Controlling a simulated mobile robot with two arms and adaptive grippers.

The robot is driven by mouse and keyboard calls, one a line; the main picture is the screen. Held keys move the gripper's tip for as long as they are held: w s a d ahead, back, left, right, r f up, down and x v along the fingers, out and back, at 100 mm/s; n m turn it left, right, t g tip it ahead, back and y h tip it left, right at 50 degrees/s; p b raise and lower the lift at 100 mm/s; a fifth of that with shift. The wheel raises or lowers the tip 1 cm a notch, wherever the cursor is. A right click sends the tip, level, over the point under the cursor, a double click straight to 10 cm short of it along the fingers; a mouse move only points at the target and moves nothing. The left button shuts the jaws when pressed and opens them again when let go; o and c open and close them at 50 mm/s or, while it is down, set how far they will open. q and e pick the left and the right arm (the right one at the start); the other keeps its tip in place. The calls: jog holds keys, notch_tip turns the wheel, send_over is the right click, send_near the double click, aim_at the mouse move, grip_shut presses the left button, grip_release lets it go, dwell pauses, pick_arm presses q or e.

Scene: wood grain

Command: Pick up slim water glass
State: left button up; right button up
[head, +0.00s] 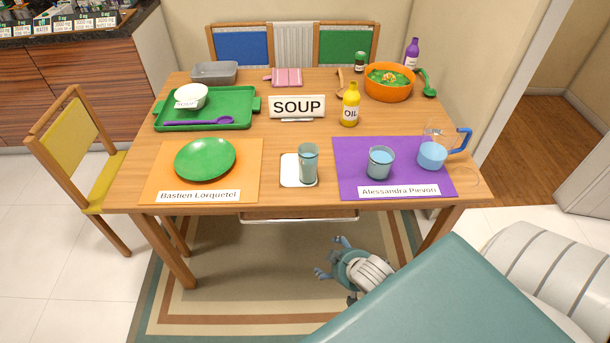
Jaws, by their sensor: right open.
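The slim water glass (308,164) is a tall, clear, bluish tumbler. It stands upright on a small white coaster (289,170) near the front middle of the table, between the orange and purple placemats. A shorter, wider glass (380,162) with blue liquid stands on the purple placemat to its right. My right gripper (330,258) is below and in front of the table's front edge, over the rug, with its fingers apart and empty. It is well clear of the slim glass. My left gripper is not in view.
A jug (434,150) with blue liquid stands at the right. A green plate (205,159) lies on the orange placemat (158,183). A SOUP sign (297,107) and yellow oil bottle (350,105) stand behind the glass. The table's front edge (300,207) lies above my gripper.

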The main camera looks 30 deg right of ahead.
notch_tip(320, 180, up, 6)
jog(key=w+t, duration=0.1)
jog(key=w, duration=0.2)
jog(key=m+t+b, duration=0.1)
jog(key=t+b, duration=0.1)
jog(key=t, duration=0.4)
send_near(316, 164)
jog(key=w, duration=0.4)
jog(key=x, duration=0.3)
jog(key=shift+w+d+f, duration=0.1)
jog(key=shift+d+f, duration=0.2)
jog(key=shift+f, duration=0.15)
jog(key=x, duration=0.5)
jog(key=shift+w+f+p, duration=0.2)
jog(key=shift+f+p, duration=0.2)
jog(key=shift+f, duration=0.05)
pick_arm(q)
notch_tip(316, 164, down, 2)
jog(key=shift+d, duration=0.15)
pick_arm(e)
jog(key=shift+s, duration=0.1)
jog(key=shift+r, duration=0.1)
jog(key=c, duration=1.6)
